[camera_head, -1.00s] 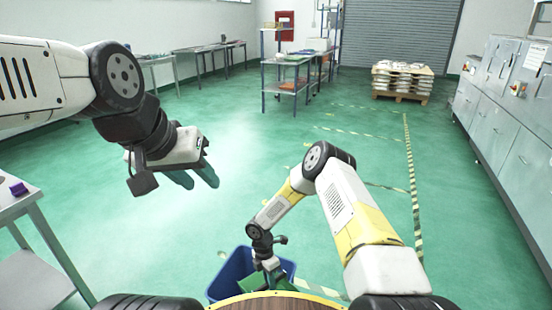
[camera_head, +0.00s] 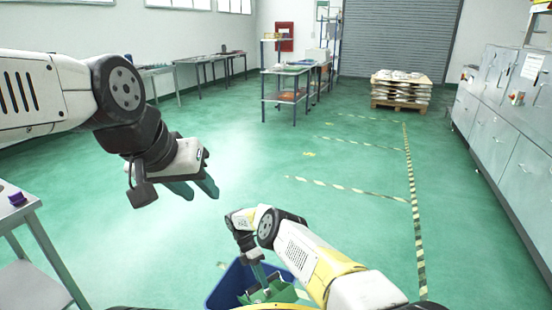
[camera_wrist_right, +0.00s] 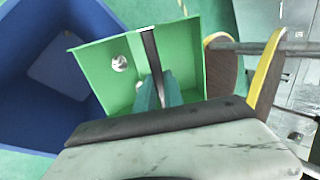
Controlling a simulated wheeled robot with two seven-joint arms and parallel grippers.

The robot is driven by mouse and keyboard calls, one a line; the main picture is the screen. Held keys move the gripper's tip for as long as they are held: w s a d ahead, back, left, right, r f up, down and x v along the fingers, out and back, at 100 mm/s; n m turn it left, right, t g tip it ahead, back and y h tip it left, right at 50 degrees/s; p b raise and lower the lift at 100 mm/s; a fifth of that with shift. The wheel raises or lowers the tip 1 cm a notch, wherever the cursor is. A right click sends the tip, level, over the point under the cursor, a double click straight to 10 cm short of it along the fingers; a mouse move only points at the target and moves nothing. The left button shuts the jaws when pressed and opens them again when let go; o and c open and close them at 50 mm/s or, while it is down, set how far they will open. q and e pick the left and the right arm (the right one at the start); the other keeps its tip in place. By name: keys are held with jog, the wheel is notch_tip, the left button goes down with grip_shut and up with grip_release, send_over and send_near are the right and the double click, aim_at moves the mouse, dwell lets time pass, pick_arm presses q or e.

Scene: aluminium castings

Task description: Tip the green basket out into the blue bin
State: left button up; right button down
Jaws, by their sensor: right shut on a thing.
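The blue bin (camera_head: 222,291) stands low at the bottom of the head view; its open inside fills the left of the right wrist view (camera_wrist_right: 35,80). The green basket (camera_head: 284,291) is at the bin's right side in the head view. In the right wrist view the basket (camera_wrist_right: 180,50) shows its open inside, with a small silvery thing (camera_wrist_right: 119,62) in it and a dark handle strap (camera_wrist_right: 150,50). My right gripper (camera_wrist_right: 156,92) is shut on the handle. My left gripper (camera_head: 194,190) is open and empty, high above the floor, far from both.
A grey table (camera_head: 14,210) stands at the left. Cabinets (camera_head: 510,130) line the right wall; a loaded pallet (camera_head: 400,90) stands far back. The middle floor is clear.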

dwell(0.3)
jog(key=shift+r, duration=1.55)
jog(key=shift+f, duration=1.5)
jog(key=shift+r, duration=1.5)
jog(key=shift+f, duration=1.5)
jog(key=shift+r, duration=0.15)
